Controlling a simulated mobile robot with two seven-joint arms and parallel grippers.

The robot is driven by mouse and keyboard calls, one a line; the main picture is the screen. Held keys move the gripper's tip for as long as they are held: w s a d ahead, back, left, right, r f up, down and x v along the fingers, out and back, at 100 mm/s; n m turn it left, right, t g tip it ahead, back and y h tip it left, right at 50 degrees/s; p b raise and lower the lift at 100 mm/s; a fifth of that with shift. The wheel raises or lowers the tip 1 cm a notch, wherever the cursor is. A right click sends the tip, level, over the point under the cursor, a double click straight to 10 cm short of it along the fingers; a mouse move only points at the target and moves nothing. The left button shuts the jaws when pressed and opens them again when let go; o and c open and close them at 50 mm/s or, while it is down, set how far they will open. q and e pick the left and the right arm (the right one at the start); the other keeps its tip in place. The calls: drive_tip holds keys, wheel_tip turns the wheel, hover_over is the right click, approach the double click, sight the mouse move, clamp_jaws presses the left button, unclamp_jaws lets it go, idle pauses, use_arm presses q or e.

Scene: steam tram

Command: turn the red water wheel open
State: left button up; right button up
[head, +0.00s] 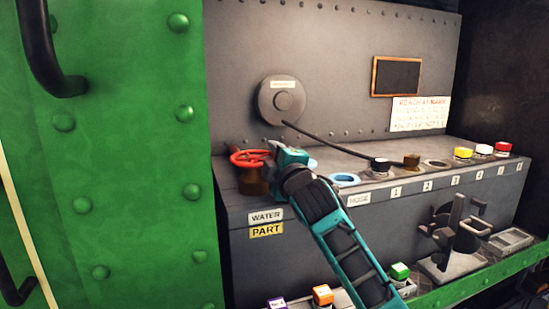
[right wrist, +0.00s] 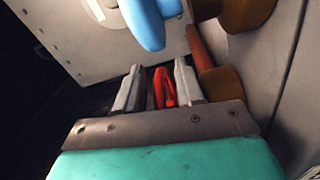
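The red water wheel (head: 250,160) sits on a brown-orange stem at the left end of the grey ledge, above the WATER label (head: 266,216). My right gripper (head: 270,151) is at the right side of the wheel, its fingers partly hidden in the head view. In the right wrist view, red rim (right wrist: 164,88) shows between the two grey fingers of my right gripper (right wrist: 160,86). The fingers stand apart with a dark gap beside the rim, so it looks open around it. My left gripper is not in view.
A green riveted wall (head: 130,160) stands close on the left. A long dark lever (head: 330,145) crosses above the ledge from a round grey hub (head: 281,100). A blue ring (head: 344,179) and several coloured-cap items line the ledge to the right. A black clamp-like fixture (head: 455,225) stands lower right.

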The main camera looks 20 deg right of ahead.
clamp_jaws()
drive_tip(key=y, duration=0.1)
drive_tip(key=n+y, duration=0.1)
drive_tip(key=shift+w+n+y, duration=0.3)
drive_tip(key=shift+w+n+g+y, duration=0.25)
drive_tip(key=shift+n+g+y, duration=0.15)
drive_tip(key=shift+n+y, duration=0.5)
drive_tip(key=shift+a+y, duration=0.1)
drive_tip(key=shift+y, duration=0.3)
unclamp_jaws()
